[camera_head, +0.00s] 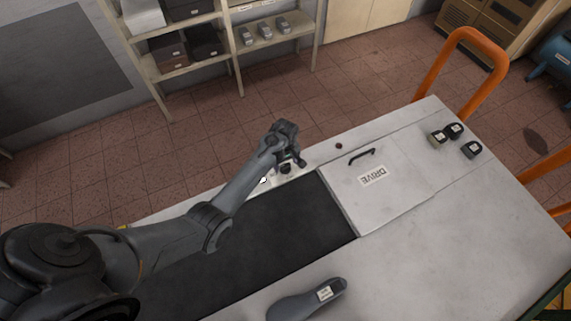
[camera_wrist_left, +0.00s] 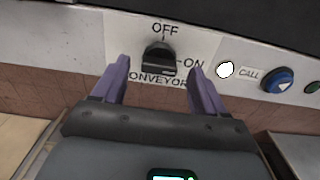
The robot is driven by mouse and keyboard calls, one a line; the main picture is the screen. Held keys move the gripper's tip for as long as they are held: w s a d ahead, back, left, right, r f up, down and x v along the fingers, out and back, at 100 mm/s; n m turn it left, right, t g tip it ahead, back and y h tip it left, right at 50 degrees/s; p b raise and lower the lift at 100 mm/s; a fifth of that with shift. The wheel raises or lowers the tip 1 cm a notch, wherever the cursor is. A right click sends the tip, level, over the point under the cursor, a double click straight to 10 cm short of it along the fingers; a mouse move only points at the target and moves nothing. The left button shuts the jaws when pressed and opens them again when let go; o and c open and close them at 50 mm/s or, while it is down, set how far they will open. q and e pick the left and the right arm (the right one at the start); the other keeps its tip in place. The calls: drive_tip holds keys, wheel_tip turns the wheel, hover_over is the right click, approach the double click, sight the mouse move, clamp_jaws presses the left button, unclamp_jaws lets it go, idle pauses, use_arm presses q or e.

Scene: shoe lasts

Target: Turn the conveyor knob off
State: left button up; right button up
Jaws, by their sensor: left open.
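The black conveyor knob (camera_wrist_left: 159,58) sits on a white panel in the left wrist view. The word OFF is above it, ON is to its right, and the CONVEYOR label (camera_wrist_left: 160,79) is below it. I cannot clearly tell which mark the knob points to. My left gripper (camera_wrist_left: 158,66) is open, with one purple finger on each side of the knob. Gaps show between the fingers and the knob. In the head view the left gripper (camera_head: 294,161) is over the far edge of the conveyor, by a dark knob (camera_head: 285,169). My right gripper is not in view.
A white lamp (camera_wrist_left: 225,69) and a blue CALL button (camera_wrist_left: 277,80) are right of the knob. A shoe last (camera_head: 290,305) lies in front, and a DRIVE cover with a handle (camera_head: 362,153) is to the right.

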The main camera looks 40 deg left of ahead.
use_arm(q)
drive_tip(key=shift+f, duration=0.9)
drive_tip(key=c, duration=1.1)
